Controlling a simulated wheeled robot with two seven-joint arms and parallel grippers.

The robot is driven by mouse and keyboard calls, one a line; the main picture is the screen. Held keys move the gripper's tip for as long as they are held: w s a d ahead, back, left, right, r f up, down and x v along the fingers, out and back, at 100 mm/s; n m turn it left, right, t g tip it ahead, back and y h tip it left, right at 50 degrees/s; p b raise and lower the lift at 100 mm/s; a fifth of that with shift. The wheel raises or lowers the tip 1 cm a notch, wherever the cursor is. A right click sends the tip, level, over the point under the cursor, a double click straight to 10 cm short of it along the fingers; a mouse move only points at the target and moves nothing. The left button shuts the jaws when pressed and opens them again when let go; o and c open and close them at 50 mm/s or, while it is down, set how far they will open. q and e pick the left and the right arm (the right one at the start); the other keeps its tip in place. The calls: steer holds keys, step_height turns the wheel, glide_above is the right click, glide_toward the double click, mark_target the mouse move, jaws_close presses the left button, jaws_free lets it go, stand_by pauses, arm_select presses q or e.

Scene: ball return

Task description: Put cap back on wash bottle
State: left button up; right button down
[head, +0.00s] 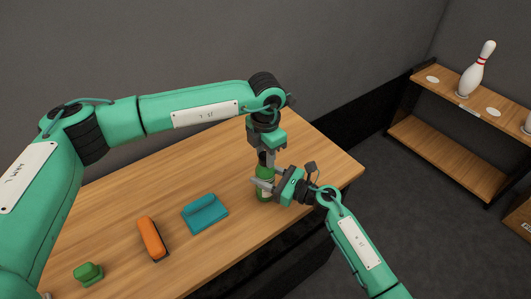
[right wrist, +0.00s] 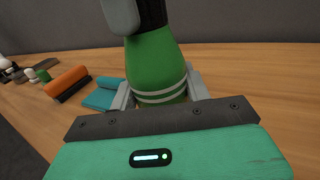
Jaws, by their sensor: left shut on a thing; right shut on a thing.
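The green wash bottle (head: 265,192) stands upright near the right part of the table. White stripes ring it in the right wrist view (right wrist: 158,72). My right gripper (head: 262,187) is shut around the bottle's body from the right. My left gripper (head: 267,156) points down from above and is shut on the black cap (head: 262,157). The cap (right wrist: 153,14) is at the top of the bottle in the right wrist view, with a grey left finger in front of it. I cannot tell whether the cap is seated or just resting there.
On the wooden table (head: 190,165) lie a teal block-like item (head: 205,214), an orange brush-like item (head: 152,238) and a small green item (head: 88,272). A shelf (head: 440,150) with a white bowling pin (head: 477,70) stands at right, apart from the table.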

arm_select(q)
steer(key=o, duration=1.2)
step_height(320, 180, up, 12)
arm_select(e)
steer(key=c, duration=0.6)
jaws_free()
arm_select(q)
steer(key=shift+f, duration=0.1)
arm_select(e)
steer(key=shift+d, duration=0.1)
